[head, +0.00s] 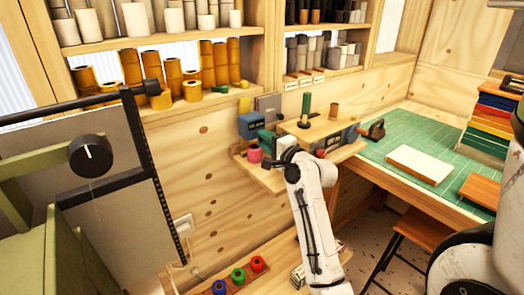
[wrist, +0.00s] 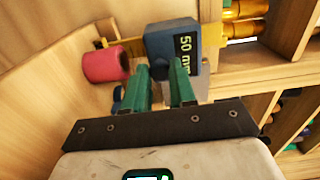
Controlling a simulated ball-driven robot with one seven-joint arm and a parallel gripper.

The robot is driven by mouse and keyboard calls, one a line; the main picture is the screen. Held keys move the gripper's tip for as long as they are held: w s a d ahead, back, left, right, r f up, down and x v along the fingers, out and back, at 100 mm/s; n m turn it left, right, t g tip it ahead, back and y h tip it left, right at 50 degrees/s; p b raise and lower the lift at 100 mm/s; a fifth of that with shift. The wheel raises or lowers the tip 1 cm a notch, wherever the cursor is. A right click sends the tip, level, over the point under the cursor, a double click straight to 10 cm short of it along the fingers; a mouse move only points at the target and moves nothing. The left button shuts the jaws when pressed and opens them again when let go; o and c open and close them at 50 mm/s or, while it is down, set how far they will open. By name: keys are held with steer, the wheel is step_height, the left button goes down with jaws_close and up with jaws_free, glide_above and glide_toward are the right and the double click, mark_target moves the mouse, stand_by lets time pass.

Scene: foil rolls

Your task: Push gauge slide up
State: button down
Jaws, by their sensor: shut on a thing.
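The gauge slide, a dark blue block (wrist: 172,42) marked "50 mm", sits at the ends of my green fingers in the wrist view. It also shows in the head view (head: 250,125), by the wooden wall above a small shelf. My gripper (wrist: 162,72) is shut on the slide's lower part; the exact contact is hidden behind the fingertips. In the head view my gripper (head: 266,141) reaches the slide from the lower right. A yellow bar (wrist: 133,46) runs behind the slide.
A pink roll (wrist: 105,65) lies left of my fingers, close to the slide. The small wooden shelf (head: 266,181) is below. A wooden board (head: 315,130) with a green upright piece (head: 306,106) is to the right. Shelves of rolls (head: 200,70) stand above.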

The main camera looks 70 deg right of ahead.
mark_target(257, 121)
step_height(257, 121, up, 2)
steer(key=shift+r+p, duration=0.1)
steer(key=shift+p, duration=0.25)
steer(key=shift+r+p, duration=1.05)
steer(key=shift+r, duration=0.15)
steer(key=c, duration=0.9)
jaws_free()
steer(key=shift+s+a+f, duration=0.1)
steer(key=shift+s+a, duration=0.1)
steer(key=shift+s, duration=0.15)
steer(key=b+v, duration=0.2)
steer(key=v, duration=0.8)
